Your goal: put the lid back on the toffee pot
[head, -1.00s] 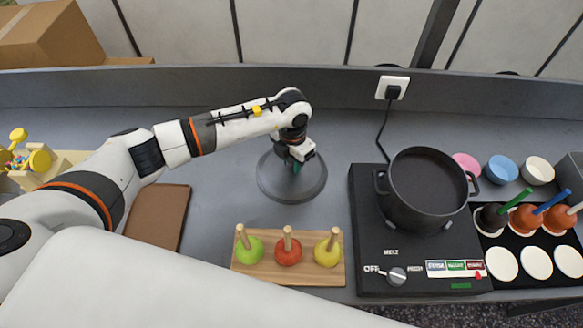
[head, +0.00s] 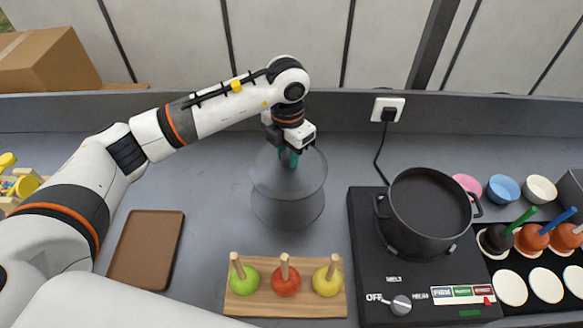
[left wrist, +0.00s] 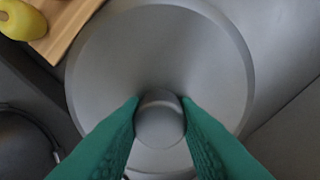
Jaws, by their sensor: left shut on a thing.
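The left wrist view shows the fingers (left wrist: 159,110) on both sides of the round knob, with the lid (left wrist: 200,45) spread below. The lid appears raised, with a dark shadow under it on the counter. The dark toffee pot (head: 398,232) stands uncovered on the black hotplate, to the right of the lid. My right gripper is not in view.
A wooden board (head: 258,307) with three sticked apples lies in front of the lid. A brown tray (head: 147,250) lies to the left. Bowls (head: 503,188) and dipped apples (head: 535,238) are right of the hotplate (head: 365,270). A plug (head: 388,110) is on the back wall.

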